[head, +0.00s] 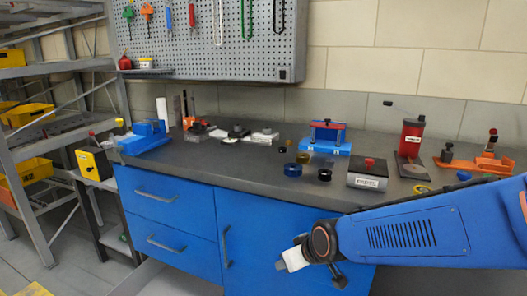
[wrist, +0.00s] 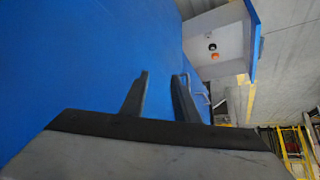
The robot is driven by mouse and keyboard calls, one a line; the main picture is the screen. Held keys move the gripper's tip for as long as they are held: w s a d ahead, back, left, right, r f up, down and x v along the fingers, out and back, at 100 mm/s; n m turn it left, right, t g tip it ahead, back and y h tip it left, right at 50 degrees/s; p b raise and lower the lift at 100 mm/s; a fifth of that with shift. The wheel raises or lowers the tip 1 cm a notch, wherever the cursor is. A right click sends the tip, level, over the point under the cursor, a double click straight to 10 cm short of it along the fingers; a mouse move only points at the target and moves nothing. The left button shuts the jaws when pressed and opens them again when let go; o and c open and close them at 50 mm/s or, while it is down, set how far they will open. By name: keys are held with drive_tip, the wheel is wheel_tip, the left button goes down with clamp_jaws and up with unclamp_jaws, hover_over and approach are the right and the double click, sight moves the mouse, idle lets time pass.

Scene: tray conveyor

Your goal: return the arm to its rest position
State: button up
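My arm (head: 425,233), blue with dark joints, reaches in from the right in the head view, in front of the blue cabinet (head: 255,222) below the worktop. My gripper (wrist: 160,76) shows in the wrist view with its two dark fingers apart and nothing visible between them. Blue cabinet panel (wrist: 85,60) fills the left of that view, close beside the fingers. In the head view the fingers cannot be made out clearly at the arm's end.
The worktop (head: 245,172) above my arm holds several tools and parts, including a labelled box (head: 367,181). An open drawer (wrist: 225,52) with a pale inside holds a black and an orange item. Shelving (head: 35,150) stands at the left. Drawer handles (head: 165,245) stick out.

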drive_tip(key=s+d+r+m+g+h, duration=0.1)
drive_tip(key=s+d+r+m+h, duration=0.1)
drive_tip(key=s+d, duration=0.7)
drive_tip(key=s+d+r+m+h, duration=0.1)
drive_tip(key=s+d+r+m, duration=0.2)
drive_tip(key=s+d, duration=0.7)
drive_tip(key=d+r, duration=0.2)
drive_tip(key=d, duration=0.1)
drive_tip(key=shift+s+m+g+h, duration=0.3)
drive_tip(key=shift+m+g+h, duration=0.1)
